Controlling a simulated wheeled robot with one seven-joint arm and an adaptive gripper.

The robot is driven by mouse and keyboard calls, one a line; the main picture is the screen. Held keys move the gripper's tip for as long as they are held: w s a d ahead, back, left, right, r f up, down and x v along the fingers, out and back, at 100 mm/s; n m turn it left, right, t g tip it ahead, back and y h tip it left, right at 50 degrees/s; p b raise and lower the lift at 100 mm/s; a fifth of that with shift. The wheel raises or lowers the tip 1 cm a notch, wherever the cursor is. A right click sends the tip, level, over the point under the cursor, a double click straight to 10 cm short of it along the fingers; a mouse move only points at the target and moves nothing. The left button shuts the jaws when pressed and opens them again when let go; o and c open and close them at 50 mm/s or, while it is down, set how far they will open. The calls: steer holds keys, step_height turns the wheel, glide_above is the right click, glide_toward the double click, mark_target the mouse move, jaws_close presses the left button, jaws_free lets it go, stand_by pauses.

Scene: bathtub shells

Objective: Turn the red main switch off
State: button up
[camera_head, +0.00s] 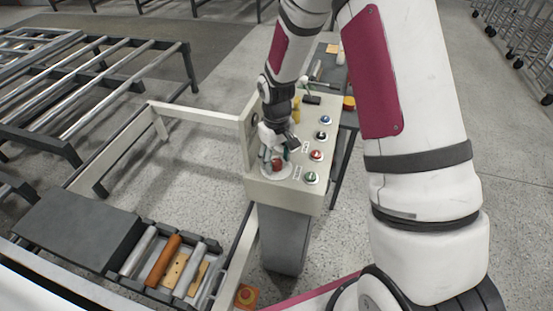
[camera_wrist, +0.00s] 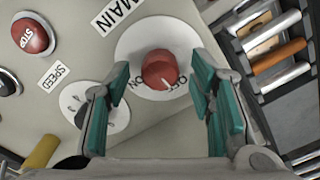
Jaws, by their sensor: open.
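The red main switch (camera_wrist: 160,69) is a round knob on a white disc (camera_wrist: 128,48) marked ON and OFF, beside a MAIN label. Its white pointer mark faces the near side of the disc, between the two words; its exact setting is hard to tell. In the head view the knob (camera_head: 277,165) shows partly below my gripper (camera_head: 276,150) on the beige control panel (camera_head: 263,190). In the wrist view my gripper (camera_wrist: 165,103) is open, with teal-padded fingers either side of the knob's near side. I see no clear contact.
A SPEED dial (camera_wrist: 95,108) lies close to the left finger. A red STOP button (camera_wrist: 31,36) and other buttons, including a green one (camera_head: 311,177), are on the panel. A roller conveyor (camera_head: 165,262) and a pale frame (camera_head: 190,116) stand left of the panel.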

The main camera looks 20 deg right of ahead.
mark_target(277, 162)
step_height(277, 162, up, 12)
steer(key=shift+f, duration=0.15)
stand_by(0.6)
steer(key=s+r+m+t, duration=0.1)
steer(key=s+r+t, duration=0.1)
steer(key=s+r, duration=0.5)
steer(key=s+r+m+t, duration=0.1)
steer(key=s+r, duration=0.3)
steer(key=r, duration=0.5)
steer(key=s+r+m+t, duration=0.1)
steer(key=s+r, duration=0.4)
steer(key=s, duration=0.8)
steer(key=shift+t, duration=0.8)
